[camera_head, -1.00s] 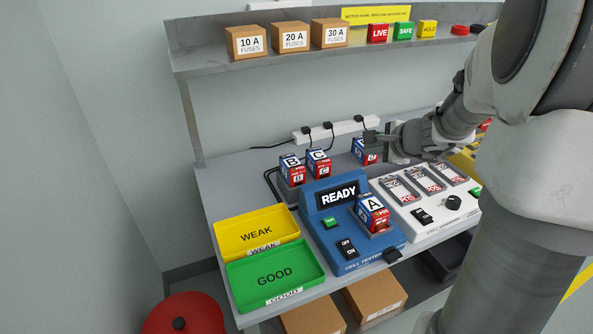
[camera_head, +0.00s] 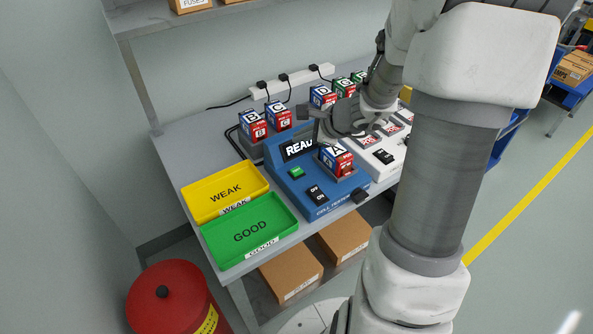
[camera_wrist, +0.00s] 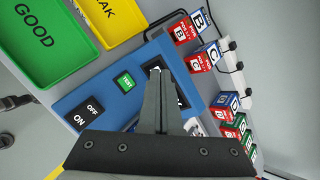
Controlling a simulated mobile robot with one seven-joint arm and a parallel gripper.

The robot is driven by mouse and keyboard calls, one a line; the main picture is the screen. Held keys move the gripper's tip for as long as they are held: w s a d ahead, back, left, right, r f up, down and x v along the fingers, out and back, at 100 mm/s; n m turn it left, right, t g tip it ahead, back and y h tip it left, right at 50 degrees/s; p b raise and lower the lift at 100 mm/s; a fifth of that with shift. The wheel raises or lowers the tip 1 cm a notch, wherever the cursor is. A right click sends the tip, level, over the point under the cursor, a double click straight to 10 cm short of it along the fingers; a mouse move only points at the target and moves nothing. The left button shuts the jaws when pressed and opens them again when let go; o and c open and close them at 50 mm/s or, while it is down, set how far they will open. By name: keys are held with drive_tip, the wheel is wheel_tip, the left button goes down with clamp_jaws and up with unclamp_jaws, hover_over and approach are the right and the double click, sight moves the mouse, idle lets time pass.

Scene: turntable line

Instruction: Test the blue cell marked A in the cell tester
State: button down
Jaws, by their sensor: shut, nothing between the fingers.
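The blue cell marked A (camera_head: 336,161) sits upright in the bay of the blue cell tester (camera_head: 322,206). The tester's display (camera_head: 297,149) is partly covered by my gripper and shows the start of "READY". A green test button (camera_head: 297,172) and an ON/OFF switch (camera_head: 317,194) are on its face. My gripper (camera_head: 306,113) is shut and empty, above the back of the tester. In the wrist view my shut fingers (camera_wrist: 156,75) point over the display, beside the green test button (camera_wrist: 126,82). Cell A is hidden behind my gripper there.
A yellow WEAK tray (camera_head: 190,204) and a green GOOD tray (camera_head: 211,254) lie left of the tester. Cells B (camera_head: 253,126) and C (camera_head: 278,116) stand behind it. A white device (camera_head: 381,155) stands close on the right. A shelf (camera_head: 150,18) hangs above.

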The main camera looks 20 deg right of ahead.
drive_tip(key=b, duration=0.6)
hover_over(300, 172)
wheel_tip(300, 172, down, 7)
drive_tip(key=shift+d, duration=0.1)
drive_tip(key=shift+f+b, duration=0.55)
drive_tip(key=shift+f, duration=0.1)
drive_tip(key=shift+f, duration=0.1)
idle(1.0)
drive_tip(key=shift+f+b, duration=0.3)
drive_tip(key=shift+b, duration=0.3)
drive_tip(key=shift+f+b, duration=0.5)
drive_tip(key=shift+b, duration=0.1)
idle(0.5)
drive_tip(key=shift+r, duration=0.1)
drive_tip(key=shift+r+p, duration=0.7)
drive_tip(key=shift+r, duration=0.1)
